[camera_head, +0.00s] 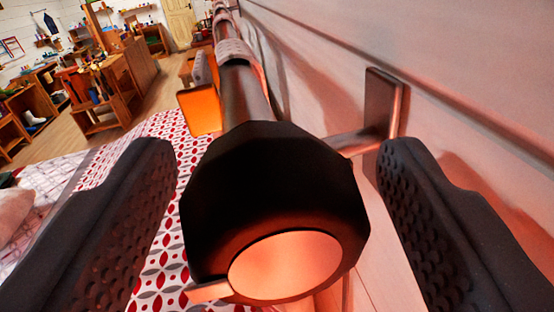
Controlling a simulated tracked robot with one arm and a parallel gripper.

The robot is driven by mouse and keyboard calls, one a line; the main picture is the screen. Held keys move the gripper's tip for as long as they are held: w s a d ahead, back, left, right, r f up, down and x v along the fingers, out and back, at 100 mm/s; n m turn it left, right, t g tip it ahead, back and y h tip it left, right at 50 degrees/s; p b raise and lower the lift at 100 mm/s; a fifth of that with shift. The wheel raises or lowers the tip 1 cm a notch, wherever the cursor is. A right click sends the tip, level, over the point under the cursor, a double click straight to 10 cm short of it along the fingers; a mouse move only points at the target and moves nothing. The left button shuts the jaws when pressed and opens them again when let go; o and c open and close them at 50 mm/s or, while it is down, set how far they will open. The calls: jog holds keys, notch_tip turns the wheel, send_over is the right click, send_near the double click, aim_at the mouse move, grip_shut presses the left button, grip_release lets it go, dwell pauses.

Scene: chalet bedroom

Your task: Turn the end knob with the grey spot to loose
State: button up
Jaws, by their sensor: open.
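A large black faceted knob (270,180) sits on the near end of a metal rod (243,92) that runs away along the wall. Its near face carries a round spot (285,265), which looks pale orange-pink in the warm light. A small light tab (208,291) sticks out at the knob's lower left. My gripper (275,155) is open, one dark ridged finger on each side of the knob. Gaps show between the knob and both fingers; contact is not visible. I cannot tell from this view whether the knob is tight or loose.
A wall bracket (385,105) holds the rod close to the pale wall (480,80) on the right. An orange-lit block (199,110) hangs at the rod's left. A bed with a red patterned cover (168,130) lies below; wooden furniture (105,90) stands farther off.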

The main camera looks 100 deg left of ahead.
jog(key=c, duration=1)
jog(key=shift+n, duration=0.3)
jog(key=n+y, duration=0.1)
jog(key=n, duration=0.3)
jog(key=shift+n, duration=0.4)
jog(key=n+g, duration=0.1)
jog(key=n, duration=0.3)
jog(key=shift+y, duration=0.4)
jog(key=shift+f+n+p, duration=0.1)
jog(key=shift+n+p, duration=0.4)
jog(key=shift+n, duration=0.5)
